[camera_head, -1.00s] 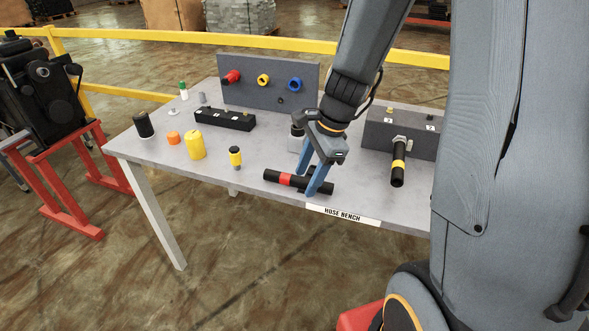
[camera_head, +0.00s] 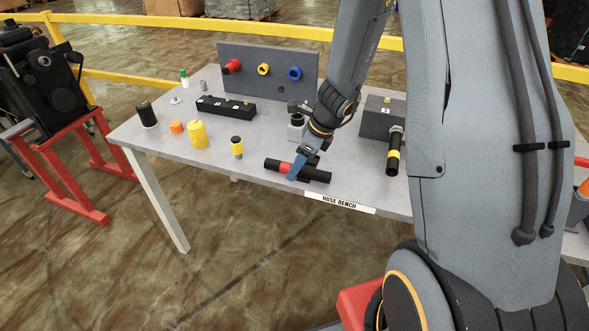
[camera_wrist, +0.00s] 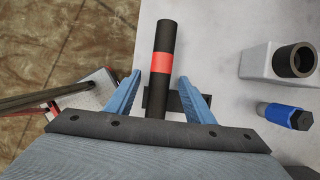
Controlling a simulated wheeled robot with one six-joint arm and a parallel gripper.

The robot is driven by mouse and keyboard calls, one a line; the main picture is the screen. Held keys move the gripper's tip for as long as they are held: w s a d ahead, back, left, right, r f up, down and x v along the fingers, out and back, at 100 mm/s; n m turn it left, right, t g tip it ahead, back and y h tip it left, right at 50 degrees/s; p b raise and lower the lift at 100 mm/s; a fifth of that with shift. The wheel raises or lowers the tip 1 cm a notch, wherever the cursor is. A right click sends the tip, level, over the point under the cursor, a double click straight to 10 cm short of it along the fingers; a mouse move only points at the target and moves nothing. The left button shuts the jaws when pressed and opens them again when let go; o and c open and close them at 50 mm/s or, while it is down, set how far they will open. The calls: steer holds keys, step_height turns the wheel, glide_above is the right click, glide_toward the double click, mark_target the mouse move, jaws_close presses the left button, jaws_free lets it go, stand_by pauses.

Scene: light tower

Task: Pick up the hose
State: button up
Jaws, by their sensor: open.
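The hose (camera_head: 283,168) is a short black tube with a red band, lying near the front edge of the grey bench (camera_head: 262,187). In the wrist view the hose (camera_wrist: 165,40) runs away from my gripper, with its near end between the two blue fingers. My gripper (camera_head: 297,168) is down at the hose in the head view. In the wrist view my gripper (camera_wrist: 158,90) is open, with a gap between each finger and the hose. A dark block (camera_wrist: 187,101) shows under or beside the hose's near part.
A black hose with a yellow band (camera_head: 394,150) sticks out of a grey box (camera_head: 377,125) to the right. A yellow-black cylinder (camera_head: 237,147), a yellow canister (camera_head: 197,134) and an orange piece (camera_head: 177,127) stand to the left. A panel with coloured fittings (camera_head: 268,85) stands behind.

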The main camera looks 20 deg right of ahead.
steer(key=shift+f, duration=0.25)
steer(key=c, duration=1.2)
steer(key=shift+o, duration=0.2)
steer(key=shift+w+r, duration=0.1)
steer(key=shift+r, duration=0.05)
